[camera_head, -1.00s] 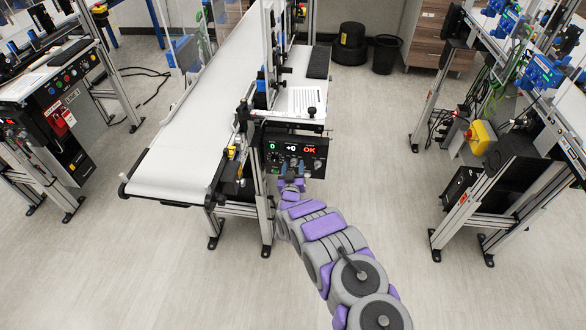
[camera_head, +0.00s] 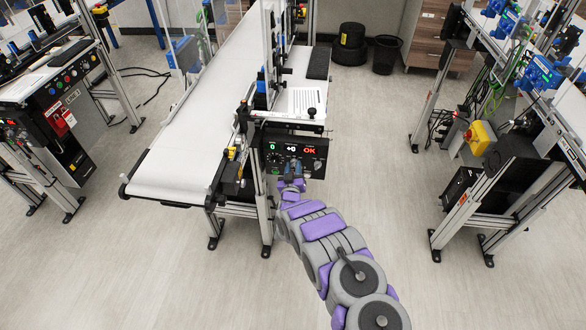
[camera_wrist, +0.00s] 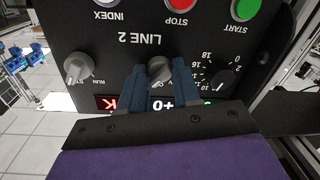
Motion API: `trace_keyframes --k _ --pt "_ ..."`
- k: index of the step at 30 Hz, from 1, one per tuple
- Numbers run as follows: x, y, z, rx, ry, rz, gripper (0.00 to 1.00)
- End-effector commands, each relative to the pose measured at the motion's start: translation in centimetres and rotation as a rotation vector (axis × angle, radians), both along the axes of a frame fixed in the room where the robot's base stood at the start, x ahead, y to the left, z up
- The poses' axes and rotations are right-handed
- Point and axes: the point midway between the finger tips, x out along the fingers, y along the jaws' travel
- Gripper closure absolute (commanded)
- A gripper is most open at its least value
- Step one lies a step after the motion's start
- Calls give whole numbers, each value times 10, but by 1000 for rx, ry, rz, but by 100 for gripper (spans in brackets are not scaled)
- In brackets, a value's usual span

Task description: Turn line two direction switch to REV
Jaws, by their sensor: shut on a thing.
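The black line two control panel (camera_head: 318,164) hangs at the near end of a conveyor and shows 0, +0 and a red OK. In the wrist view it appears upside down, with the label LINE 2 (camera_wrist: 140,39). My gripper (camera_head: 291,166) is at the panel front. In the wrist view its blue fingers (camera_wrist: 161,77) are closed on the grey middle knob (camera_wrist: 160,69), one on each side. The knob's label and pointer direction are mostly hidden by the fingers. A second grey knob (camera_wrist: 78,68) with a RUN marking stands apart to the left.
A numbered dial (camera_wrist: 221,80) sits close to the right finger. STOP (camera_wrist: 181,9), START (camera_wrist: 243,9) and INDEX (camera_wrist: 108,3) buttons line the panel's other edge. The white conveyor belt (camera_head: 180,150) is empty. Open floor (camera_head: 375,150) lies right of the panel.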

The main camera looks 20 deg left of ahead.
Motion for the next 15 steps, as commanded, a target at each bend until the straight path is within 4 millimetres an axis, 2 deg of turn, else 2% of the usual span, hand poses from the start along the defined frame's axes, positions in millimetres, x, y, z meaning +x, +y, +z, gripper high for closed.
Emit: trace_keyframes --k 15 --pt "-1 3 2 -435 -103 5 98"
